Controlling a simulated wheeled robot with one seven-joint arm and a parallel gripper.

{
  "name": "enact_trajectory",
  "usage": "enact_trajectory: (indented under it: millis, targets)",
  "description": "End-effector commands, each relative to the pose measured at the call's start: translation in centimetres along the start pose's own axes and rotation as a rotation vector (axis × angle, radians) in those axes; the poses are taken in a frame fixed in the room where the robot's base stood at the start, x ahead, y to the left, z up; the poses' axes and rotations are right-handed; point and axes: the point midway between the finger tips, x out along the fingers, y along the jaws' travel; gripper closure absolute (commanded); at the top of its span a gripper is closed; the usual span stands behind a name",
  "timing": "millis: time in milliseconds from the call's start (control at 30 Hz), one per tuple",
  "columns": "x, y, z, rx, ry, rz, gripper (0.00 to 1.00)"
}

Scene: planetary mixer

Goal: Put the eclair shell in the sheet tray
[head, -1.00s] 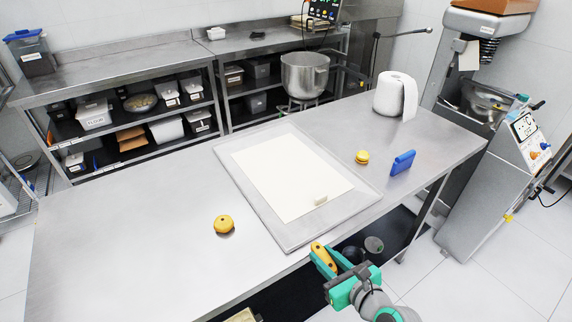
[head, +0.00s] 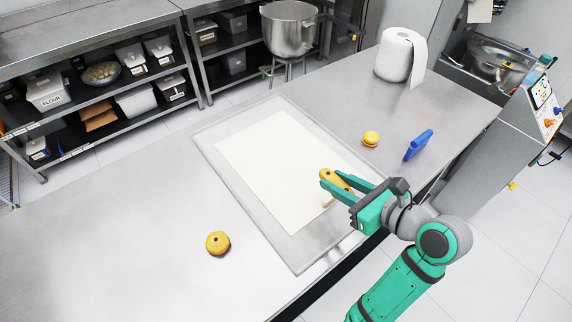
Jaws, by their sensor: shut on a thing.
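My gripper (head: 342,184) is green and shut on the eclair shell (head: 336,181), a golden-yellow elongated piece with dark spots. It holds the shell over the right front part of the sheet tray (head: 220,163). The tray is a flat metal sheet with a low rim, lying on the steel table and lined with white paper (head: 265,165). I cannot tell how high the shell is above the paper. A small pale piece (head: 327,203) lies on the paper just below my gripper and is partly hidden by it.
A round yellow pastry (head: 217,243) lies on the table left of the tray. Another yellow pastry (head: 370,138) and a blue object (head: 418,145) are to its right. A paper towel roll (head: 396,54) stands farther back. The table's left part is clear.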

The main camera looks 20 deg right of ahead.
Motion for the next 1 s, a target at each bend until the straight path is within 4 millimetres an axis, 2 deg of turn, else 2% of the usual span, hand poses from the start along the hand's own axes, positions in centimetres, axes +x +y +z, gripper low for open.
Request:
enact_trajectory:
  millis: [367, 600, 1000]
  targets:
    - [8.4, 2.3, -0.4, 0.000, 0.002, 0.008, 0.95]
    - [12.7, 3.1, -2.6, 0.001, 0.002, 0.005, 0.95]
    - [15.6, 3.6, -4.3, 0.001, 0.002, 0.003, 0.95]
